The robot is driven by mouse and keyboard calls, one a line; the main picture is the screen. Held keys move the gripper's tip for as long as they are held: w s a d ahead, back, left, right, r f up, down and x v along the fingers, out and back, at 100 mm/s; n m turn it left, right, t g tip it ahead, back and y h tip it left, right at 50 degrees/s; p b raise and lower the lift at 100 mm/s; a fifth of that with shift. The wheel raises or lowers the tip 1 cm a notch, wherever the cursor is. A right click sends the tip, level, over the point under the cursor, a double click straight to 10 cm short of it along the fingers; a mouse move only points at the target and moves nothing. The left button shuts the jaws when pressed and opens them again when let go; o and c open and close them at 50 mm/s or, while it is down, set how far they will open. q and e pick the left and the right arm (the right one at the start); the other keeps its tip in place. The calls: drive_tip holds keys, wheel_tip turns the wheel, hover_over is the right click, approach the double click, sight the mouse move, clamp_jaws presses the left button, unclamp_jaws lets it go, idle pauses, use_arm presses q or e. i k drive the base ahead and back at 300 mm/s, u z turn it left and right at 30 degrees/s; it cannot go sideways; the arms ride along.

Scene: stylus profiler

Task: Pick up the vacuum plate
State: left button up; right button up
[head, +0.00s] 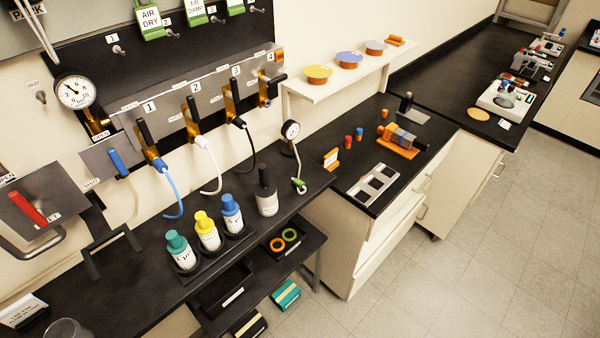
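No thing in view carries a readable label as the vacuum plate, so I cannot tell which one it is. Flat candidates show in the head view. A grey plate with pale rectangular areas (373,188) lies flat on the black counter right of centre. A yellow-topped disc (318,73), a blue-topped disc (349,58) and a grey-topped disc (375,46) sit in a row on the white wall shelf. A tan disc (478,114) lies on the far counter. Neither of my grippers is in view.
Valves and hoses hang above. An orange stand with rollers (400,145) is behind the grey plate. The tiled floor (440,270) at right is clear.

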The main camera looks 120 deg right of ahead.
sight(366, 190)
drive_tip(key=z, duration=4.8)
